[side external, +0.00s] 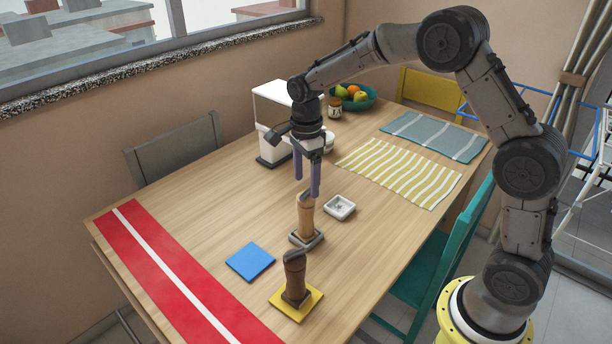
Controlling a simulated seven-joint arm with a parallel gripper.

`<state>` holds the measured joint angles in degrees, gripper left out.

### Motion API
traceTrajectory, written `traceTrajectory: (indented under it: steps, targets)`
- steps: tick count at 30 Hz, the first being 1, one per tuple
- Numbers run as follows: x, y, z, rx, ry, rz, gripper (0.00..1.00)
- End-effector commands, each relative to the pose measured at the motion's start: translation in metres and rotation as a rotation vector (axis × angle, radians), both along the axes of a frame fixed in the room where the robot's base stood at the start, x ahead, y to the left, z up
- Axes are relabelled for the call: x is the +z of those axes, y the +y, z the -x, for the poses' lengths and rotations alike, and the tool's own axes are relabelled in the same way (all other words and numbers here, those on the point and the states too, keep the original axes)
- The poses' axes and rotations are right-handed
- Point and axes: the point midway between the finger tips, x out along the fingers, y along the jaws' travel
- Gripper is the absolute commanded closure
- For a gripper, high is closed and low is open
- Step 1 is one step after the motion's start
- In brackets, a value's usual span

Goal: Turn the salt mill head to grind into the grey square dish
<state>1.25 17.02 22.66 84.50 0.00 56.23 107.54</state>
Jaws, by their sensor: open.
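A light wooden mill (305,222) stands upright near the middle of the table, on a small dark base. A darker brown mill (295,277) stands upright on a yellow square (281,304) nearer the camera. I cannot read which mill is for salt. The small square dish (331,211), pale grey to white, sits just right of the light mill; its contents are too small to make out. My gripper (307,186) points down with its purple fingers apart and empty. It is over the light mill, with the fingertips close to the mill's top; I cannot tell whether they touch.
A blue square (250,262) lies left of the mills. A red runner (165,280) crosses the left end. Behind my gripper stand a white machine (270,105), a jar (334,108) and a fruit bowl (366,101). A yellow-striped cloth (400,172) and a blue-grey cloth (435,136) lie right.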

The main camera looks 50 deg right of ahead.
Motion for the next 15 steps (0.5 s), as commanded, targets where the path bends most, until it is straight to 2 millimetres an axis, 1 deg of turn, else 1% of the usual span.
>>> traceTrajectory:
  steps: [3,6,11,15]
  targets:
    - [0.0028,0.0,0.0,0.178,0.0,-0.001,0.2]
    - [0.0047,-0.0001,-0.0003,0.281,-0.002,-0.001,0.2]
    - [0.0051,0.0,-0.0011,0.333,-0.006,-0.001,0.2]
    - [-0.0031,-0.0001,-0.0009,0.331,-0.005,-0.002,0.2]
